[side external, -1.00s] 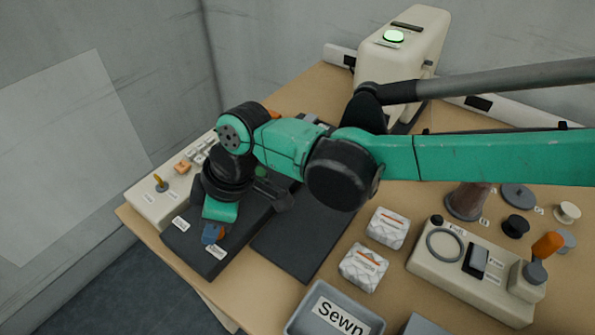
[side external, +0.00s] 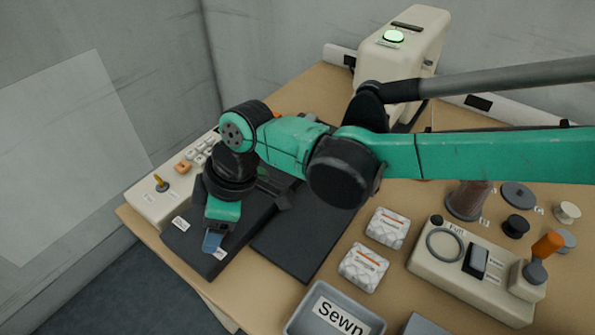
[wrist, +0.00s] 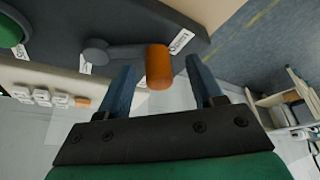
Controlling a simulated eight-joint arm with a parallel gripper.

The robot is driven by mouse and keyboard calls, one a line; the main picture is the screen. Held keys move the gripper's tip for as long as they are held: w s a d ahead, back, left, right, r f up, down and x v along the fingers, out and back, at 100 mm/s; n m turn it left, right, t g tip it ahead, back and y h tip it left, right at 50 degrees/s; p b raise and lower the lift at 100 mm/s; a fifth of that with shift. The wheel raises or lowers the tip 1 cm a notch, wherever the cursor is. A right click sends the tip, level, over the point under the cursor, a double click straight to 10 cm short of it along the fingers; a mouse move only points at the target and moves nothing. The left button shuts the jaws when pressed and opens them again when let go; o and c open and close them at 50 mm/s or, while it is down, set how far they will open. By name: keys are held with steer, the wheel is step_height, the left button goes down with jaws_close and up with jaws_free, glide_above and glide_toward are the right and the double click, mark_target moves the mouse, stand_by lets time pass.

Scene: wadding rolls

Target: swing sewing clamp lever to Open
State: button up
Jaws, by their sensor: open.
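The sewing clamp lever shows in the wrist view: an orange cylindrical handle (wrist: 158,66) on a dark grey arm (wrist: 125,52) that runs left to a round pivot (wrist: 95,52). It sits on a dark block. My gripper (wrist: 163,80) is open, with one blue finger on each side of the handle; contact cannot be told. A label (wrist: 182,41) lies just beyond the handle, too small to read surely. In the side view my gripper (side external: 212,242) is low over the front of the dark block (side external: 185,247), and my wrist and fingers hide the lever.
A cream control box (side external: 158,205) with a yellow-handled lever (side external: 161,184) and buttons stands left of the block. Two white wadding packs (side external: 364,267) and a grey "Sewn" tray (side external: 300,322) lie to the right. A cream panel (side external: 430,265) with another orange-handled lever (side external: 547,245) is further right.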

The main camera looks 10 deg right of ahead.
steer(key=shift+v, duration=2.8)
steer(key=shift+d, duration=0.1)
steer(key=w+d+r+m+t, duration=0.1)
steer(key=w+d+r+m, duration=0.1)
steer(key=d, duration=0.4)
steer(key=w+d+r+m+t, duration=0.1)
steer(key=w+d+r+m, duration=0.15)
steer(key=d, duration=0.25)
steer(key=s+d+m+t+h, duration=0.1)
steer(key=d+m, duration=0.3)
steer(key=d, duration=0.5)
steer(key=s+d+m+t+h, duration=0.2)
steer(key=s+d+m, duration=0.2)
steer(key=d, duration=0.4)
steer(key=s+d+m+t+h, duration=0.1)
steer(key=s+d+m, duration=0.2)
steer(key=d, duration=0.6)
steer(key=shift+d+f+m+t, duration=0.3)
steer(key=shift+d+m+t, duration=0.1)
steer(key=shift+m, duration=0.35)
steer(key=shift+o, duration=0.2)
steer(key=shift+a, duration=0.15)
